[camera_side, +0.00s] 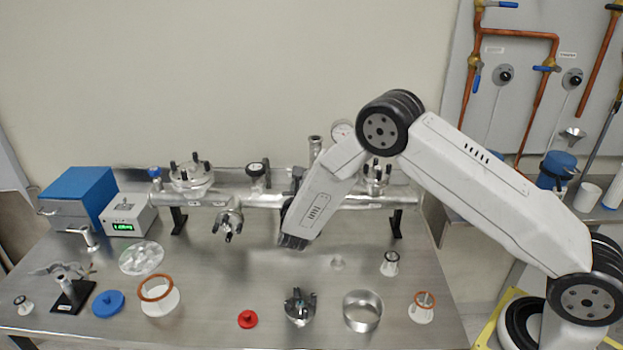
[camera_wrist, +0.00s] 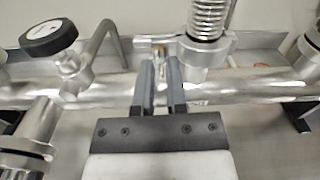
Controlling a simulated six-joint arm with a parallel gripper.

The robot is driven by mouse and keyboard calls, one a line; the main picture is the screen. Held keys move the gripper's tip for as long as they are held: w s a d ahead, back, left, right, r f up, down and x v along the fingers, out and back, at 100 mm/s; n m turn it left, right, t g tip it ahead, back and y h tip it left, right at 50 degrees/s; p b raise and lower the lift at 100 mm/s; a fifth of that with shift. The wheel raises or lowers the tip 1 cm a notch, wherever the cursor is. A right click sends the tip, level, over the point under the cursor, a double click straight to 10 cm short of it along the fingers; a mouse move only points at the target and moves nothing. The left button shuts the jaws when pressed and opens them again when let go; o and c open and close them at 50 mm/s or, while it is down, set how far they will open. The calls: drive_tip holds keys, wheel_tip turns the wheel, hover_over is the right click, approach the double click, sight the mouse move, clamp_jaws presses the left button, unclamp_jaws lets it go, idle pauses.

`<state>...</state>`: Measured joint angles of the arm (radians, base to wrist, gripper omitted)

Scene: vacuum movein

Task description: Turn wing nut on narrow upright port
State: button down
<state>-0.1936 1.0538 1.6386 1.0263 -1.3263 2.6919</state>
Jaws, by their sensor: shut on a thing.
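The narrow upright port (camera_side: 315,147) rises from the horizontal metal pipe, partly hidden behind my arm. In the wrist view the port (camera_wrist: 200,72) stands right of my fingers, with a clamp (camera_wrist: 190,46) around its joint and a ribbed bellows above. My gripper (camera_wrist: 160,68) reaches over the pipe with its two dark fingers either side of the small brass-coloured wing nut (camera_wrist: 159,48) at the clamp's left end. It is shut on the wing nut, whose grip area is mostly hidden. In the side view my gripper (camera_side: 297,178) is small and dark beside the pipe.
The pipe (camera_side: 245,197) carries other flanged ports (camera_side: 191,175). Loose parts, including a red cap (camera_side: 247,319), a metal ring (camera_side: 362,311) and a blue disc (camera_side: 108,303), lie on the bench.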

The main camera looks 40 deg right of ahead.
drive_tip(key=c, duration=1)
unclamp_jaws()
drive_tip(key=shift+o, duration=0.2)
drive_tip(key=shift+s+a, duration=0.1)
drive_tip(key=shift+a, duration=0.05)
drive_tip(key=v, duration=0.7)
drive_tip(key=shift+s+a, duration=0.2)
drive_tip(key=shift+s, duration=0.05)
drive_tip(key=shift+w+r, duration=0.1)
drive_tip(key=s+d+r+m+g+y, duration=0.1)
drive_tip(key=s+m+g+y, duration=0.4)
drive_tip(key=s+m, duration=0.7)
drive_tip(key=s+d+r+m+g+y, duration=0.1)
drive_tip(key=s+m+g+y, duration=0.4)
drive_tip(key=s+m, duration=0.7)
drive_tip(key=r+m+y, duration=0.1)
drive_tip(key=m+y, duration=0.1)
drive_tip(key=m, duration=0.1)
drive_tip(key=shift+s+r+m+y, duration=0.3)
drive_tip(key=shift+r+m+y, duration=0.05)
drive_tip(key=shift+m+y, duration=0.05)
